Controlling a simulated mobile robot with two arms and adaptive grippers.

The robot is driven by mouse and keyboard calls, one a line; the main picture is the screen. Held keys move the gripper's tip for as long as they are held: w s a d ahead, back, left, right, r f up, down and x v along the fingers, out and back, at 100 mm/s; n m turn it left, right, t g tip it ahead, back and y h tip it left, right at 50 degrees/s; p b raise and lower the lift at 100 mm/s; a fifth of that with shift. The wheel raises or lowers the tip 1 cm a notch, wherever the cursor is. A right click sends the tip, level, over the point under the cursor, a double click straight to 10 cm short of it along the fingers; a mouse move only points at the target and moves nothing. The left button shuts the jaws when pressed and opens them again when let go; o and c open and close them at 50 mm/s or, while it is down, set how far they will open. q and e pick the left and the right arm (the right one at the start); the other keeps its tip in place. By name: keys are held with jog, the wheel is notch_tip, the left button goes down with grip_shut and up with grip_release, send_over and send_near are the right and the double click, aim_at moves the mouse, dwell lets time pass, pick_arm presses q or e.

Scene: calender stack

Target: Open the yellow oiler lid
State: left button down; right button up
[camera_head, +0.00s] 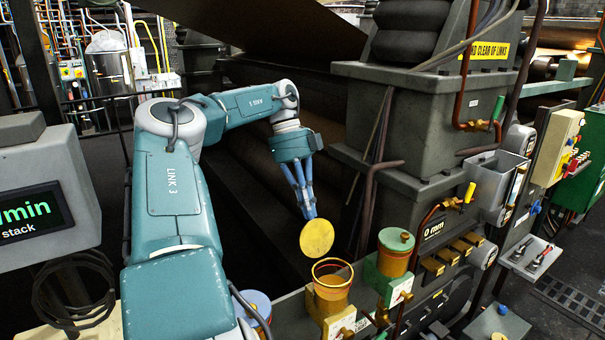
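The yellow oiler (332,283) stands at the lower middle, a yellow cup with an open round mouth. Its round yellow lid (317,239) is off the mouth, raised steeply above the cup's back left rim. Whether the lid still joins the cup by a hinge is not clear. My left gripper (309,213) points down from above, its blue fingertips at the lid's upper edge. The fingers look close together, but whether they pinch the lid or only touch it I cannot tell. My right gripper is not in view.
A second oiler with a green lid (396,240) stands shut just right of the yellow one. A grey machine housing (400,120) rises behind. A panel with a row of yellow blocks (448,257) is at the right.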

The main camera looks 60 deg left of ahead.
pick_arm(q)
jog(key=v, duration=1.2)
jog(key=shift+d, duration=0.3)
jog(key=shift+r, duration=0.1)
